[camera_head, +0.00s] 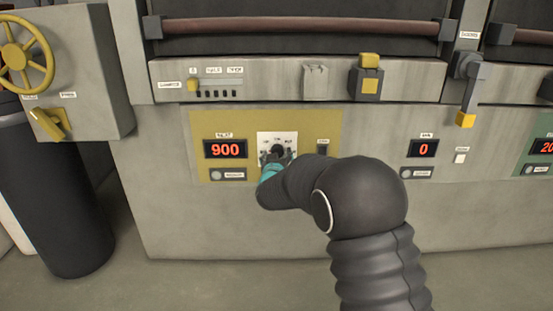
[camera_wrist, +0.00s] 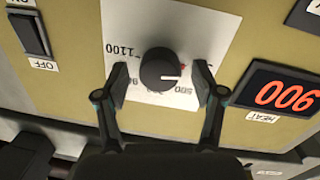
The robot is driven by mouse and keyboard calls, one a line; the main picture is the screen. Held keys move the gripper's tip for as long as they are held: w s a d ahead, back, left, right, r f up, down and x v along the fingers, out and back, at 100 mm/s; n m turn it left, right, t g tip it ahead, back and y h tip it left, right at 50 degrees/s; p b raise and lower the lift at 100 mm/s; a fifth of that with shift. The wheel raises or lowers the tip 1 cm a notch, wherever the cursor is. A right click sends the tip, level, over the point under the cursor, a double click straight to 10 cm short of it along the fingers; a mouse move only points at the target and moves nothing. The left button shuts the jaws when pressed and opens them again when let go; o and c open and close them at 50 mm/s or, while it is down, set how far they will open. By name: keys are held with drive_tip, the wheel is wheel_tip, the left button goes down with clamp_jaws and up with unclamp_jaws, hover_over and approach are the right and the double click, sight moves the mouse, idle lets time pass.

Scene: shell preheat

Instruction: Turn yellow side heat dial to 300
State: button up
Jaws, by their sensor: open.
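The black heat dial (camera_wrist: 160,69) sits on a white scale plate (camera_wrist: 205,28) in the yellow panel. My gripper (camera_wrist: 160,78) is open, with one finger on each side of the dial and a small gap at both. In the head view, my gripper (camera_head: 275,160) partly covers the dial (camera_head: 277,149). The red display (camera_head: 226,149) left of it reads 900; it also shows, turned over, in the wrist view (camera_wrist: 287,97).
A black switch (camera_wrist: 30,34) marked OFF sits beside the plate on the yellow panel (camera_head: 247,117). Another display (camera_head: 422,148) reads 0, farther right. Above are a ledge with a yellow-black latch (camera_head: 367,78) and a lever (camera_head: 467,90). A yellow handwheel (camera_head: 22,55) is at far left.

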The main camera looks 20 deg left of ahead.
drive_tip(key=v, duration=1.2)
drive_tip(key=shift+f, duration=0.15)
